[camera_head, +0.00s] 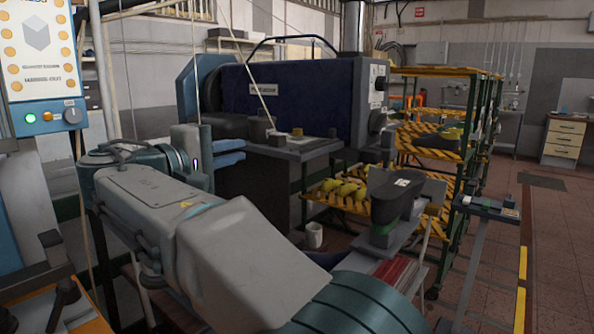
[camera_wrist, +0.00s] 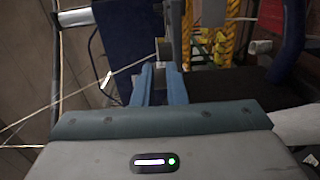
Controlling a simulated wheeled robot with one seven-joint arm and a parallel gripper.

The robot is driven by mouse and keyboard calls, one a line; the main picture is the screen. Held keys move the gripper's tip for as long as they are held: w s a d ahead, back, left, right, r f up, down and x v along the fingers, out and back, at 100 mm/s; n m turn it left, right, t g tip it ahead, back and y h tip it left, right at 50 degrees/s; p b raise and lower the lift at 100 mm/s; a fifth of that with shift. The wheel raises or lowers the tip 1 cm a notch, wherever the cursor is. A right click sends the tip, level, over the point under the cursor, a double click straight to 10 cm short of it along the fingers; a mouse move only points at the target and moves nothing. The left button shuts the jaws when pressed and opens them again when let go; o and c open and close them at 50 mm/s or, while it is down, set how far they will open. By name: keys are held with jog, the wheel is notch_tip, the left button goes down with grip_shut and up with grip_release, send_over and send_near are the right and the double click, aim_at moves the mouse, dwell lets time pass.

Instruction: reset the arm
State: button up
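My arm reaches from the bottom of the head view towards the left and bends back. My gripper (camera_head: 238,151) shows at the middle left, in front of the dark blue machine (camera_head: 300,95). Its two blue fingers point right and stand a little apart, with no held object that I can make out. In the wrist view my gripper (camera_wrist: 160,75) has its fingers pointing up, with a narrow gap between them.
A dark shoe last with a white label (camera_head: 395,195) stands right of my arm. Yellow lasts (camera_head: 345,190) lie on a striped shelf. A white mug (camera_head: 314,235) stands near the machine. A control panel (camera_head: 40,60) is at left. Floor is open at right.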

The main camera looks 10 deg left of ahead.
jog(key=d+f+m+g+y+p, duration=0.1)
jog(key=d+f+m+g+p, duration=0.25)
jog(key=d, duration=0.95)
jog(key=d+f+n+g+y+p, duration=0.15)
jog(key=d+f+g, duration=0.45)
jog(key=d, duration=0.7)
jog(key=s+d+f+m+g+y+p, duration=0.1)
jog(key=s+d+f+m+y+p, duration=0.2)
jog(key=s, duration=0.7)
jog(key=s+d+f+m+g+y+p, duration=0.2)
jog(key=s+d+f+m, duration=0.4)
jog(key=s+f, duration=0.3)
jog(key=shift+s+f+m+y+p, duration=0.15)
jog(key=shift+s+m+y+p, duration=0.4)
jog(key=shift+y+p, duration=0.3)
